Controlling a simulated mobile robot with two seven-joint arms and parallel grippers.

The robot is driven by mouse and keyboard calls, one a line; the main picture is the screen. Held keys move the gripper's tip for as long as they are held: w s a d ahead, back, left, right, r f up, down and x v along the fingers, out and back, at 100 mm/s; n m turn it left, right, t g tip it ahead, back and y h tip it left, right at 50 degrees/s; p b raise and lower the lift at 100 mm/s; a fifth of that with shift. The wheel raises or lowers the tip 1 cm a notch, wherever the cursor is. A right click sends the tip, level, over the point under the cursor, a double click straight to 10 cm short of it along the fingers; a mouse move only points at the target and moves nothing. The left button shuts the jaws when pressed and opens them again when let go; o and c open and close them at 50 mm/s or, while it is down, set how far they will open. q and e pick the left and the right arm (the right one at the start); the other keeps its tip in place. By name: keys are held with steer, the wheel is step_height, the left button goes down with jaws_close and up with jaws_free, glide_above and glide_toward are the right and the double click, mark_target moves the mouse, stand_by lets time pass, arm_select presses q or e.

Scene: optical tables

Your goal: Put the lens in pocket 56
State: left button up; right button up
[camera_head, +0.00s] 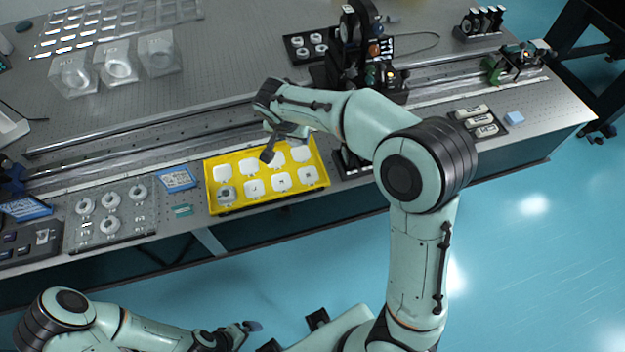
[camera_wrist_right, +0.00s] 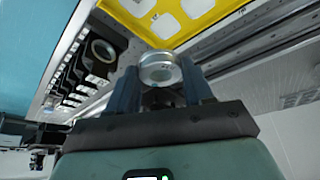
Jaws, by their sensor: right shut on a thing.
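My right gripper (camera_wrist_right: 160,88) is shut on a round lens (camera_wrist_right: 160,68) with a metallic rim, held between its two fingers. In the head view the right gripper (camera_head: 280,145) is over the back part of the yellow tray (camera_head: 213,208); the lens cannot be made out there. The tray holds several white square pockets, and a grey piece (camera_head: 227,194) is in its front left one. The yellow tray also shows at the top of the right wrist view (camera_wrist_right: 222,10). I cannot read which pocket is 56. My left gripper (camera_head: 248,328) is low, off the table; its jaws are unclear.
A clear plate with several white rings (camera_head: 128,228) lies left of the tray. Long rails (camera_head: 130,140) run behind it. An optics assembly (camera_head: 360,45) stands at the back right. Clear boxes (camera_head: 118,62) and a large grid tray (camera_head: 180,10) are at the back left.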

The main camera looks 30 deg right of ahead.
step_height(320, 180, up, 4)
steer(key=s+d+m+g+h+b, duration=0.1)
steer(key=s+d+m+g+b, duration=0.1)
steer(key=m, duration=0.3)
glide_above(309, 174)
steer(key=a, duration=0.2)
steer(key=f, duration=0.9)
steer(key=f+b, duration=0.1)
steer(key=f, duration=0.4)
steer(key=shift+s+d+f, duration=0.1)
steer(key=shift+s+d, duration=0.15)
steer(key=shift+s, duration=0.05)
steer(key=shift+f, duration=2.65)
arm_select(q)
steer(key=f, duration=0.1)
steer(key=s+f, duration=0.1)
steer(key=f, duration=0.1)
steer(key=s+f, duration=0.1)
steer(key=shift+f, duration=0.25)
steer(key=shift+s, duration=0.1)
arm_select(e)
steer(key=shift+f, duration=0.2)
arm_select(q)
steer(key=shift+f, duration=0.2)
arm_select(e)
steer(key=o, duration=1)
steer(key=shift+r, duration=0.1)
steer(key=shift+o, duration=0.2)
